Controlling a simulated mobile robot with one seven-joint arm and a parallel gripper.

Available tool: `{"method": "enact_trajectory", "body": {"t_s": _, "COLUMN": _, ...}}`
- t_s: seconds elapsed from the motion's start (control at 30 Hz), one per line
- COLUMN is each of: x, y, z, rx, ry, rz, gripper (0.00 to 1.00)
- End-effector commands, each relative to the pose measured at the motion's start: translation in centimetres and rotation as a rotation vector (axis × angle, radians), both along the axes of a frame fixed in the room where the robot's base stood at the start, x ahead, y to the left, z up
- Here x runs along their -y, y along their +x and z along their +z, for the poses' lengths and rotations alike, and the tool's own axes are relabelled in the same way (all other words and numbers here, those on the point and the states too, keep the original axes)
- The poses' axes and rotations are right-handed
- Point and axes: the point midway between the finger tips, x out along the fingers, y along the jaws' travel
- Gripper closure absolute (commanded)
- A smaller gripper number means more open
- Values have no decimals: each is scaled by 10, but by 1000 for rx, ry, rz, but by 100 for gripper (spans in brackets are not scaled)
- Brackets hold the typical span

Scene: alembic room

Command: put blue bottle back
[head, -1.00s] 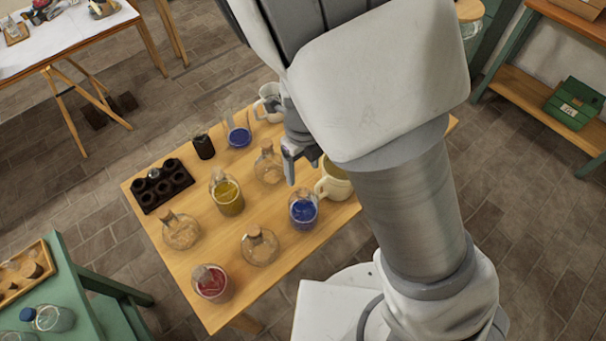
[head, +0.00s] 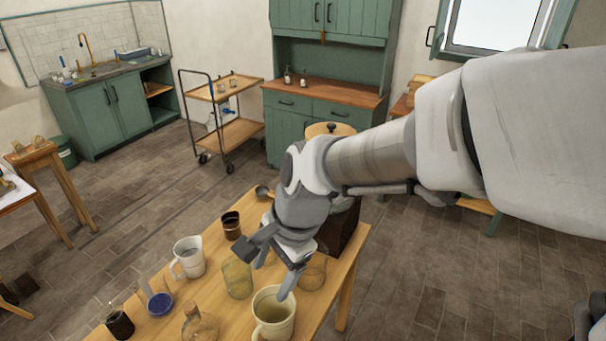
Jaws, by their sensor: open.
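A clear vessel with blue liquid (head: 158,302) stands on the wooden table (head: 330,262) at the lower left, near a dark jar. The rounder blue bottle from the earlier view is not visible in the current frame. My gripper (head: 268,268) is open, with its fingers spread and pointing down above the table. It is empty, over the area between a clear glass beaker (head: 237,279) and a cream mug (head: 272,316). I cannot tell its exact height above them.
A white pitcher (head: 189,258), a dark brown cup (head: 231,225), a clear flask (head: 200,324) and another glass (head: 313,271) crowd the table. Beyond it are a wheeled cart (head: 240,132) and a green cabinet (head: 330,115) with small bottles. Open floor lies between.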

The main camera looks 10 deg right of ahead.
Motion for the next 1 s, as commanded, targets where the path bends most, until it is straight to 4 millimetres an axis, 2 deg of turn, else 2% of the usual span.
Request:
{"method": "enact_trajectory", "body": {"t_s": 0.03, "x": 13, "y": -4, "z": 15, "rx": 66, "ry": -12, "rz": 85, "gripper": 27}}
{"method": "enact_trajectory", "body": {"t_s": 0.2, "x": 53, "y": -24, "z": 52, "rx": 275, "ry": -150, "rz": 430, "gripper": 27}}
{"method": "enact_trajectory", "body": {"t_s": 0.4, "x": 92, "y": -52, "z": 80, "rx": 421, "ry": -393, "rz": 764, "gripper": 27}}
{"method": "enact_trajectory", "body": {"t_s": 0.5, "x": 104, "y": -61, "z": 87, "rx": 444, "ry": -488, "rz": 871, "gripper": 27}}
{"method": "enact_trajectory", "body": {"t_s": 0.67, "x": 112, "y": -69, "z": 91, "rx": 451, "ry": -561, "rz": 954, "gripper": 27}}
{"method": "enact_trajectory", "body": {"t_s": 1.0, "x": 112, "y": -69, "z": 89, "rx": 451, "ry": -564, "rz": 962, "gripper": 27}}
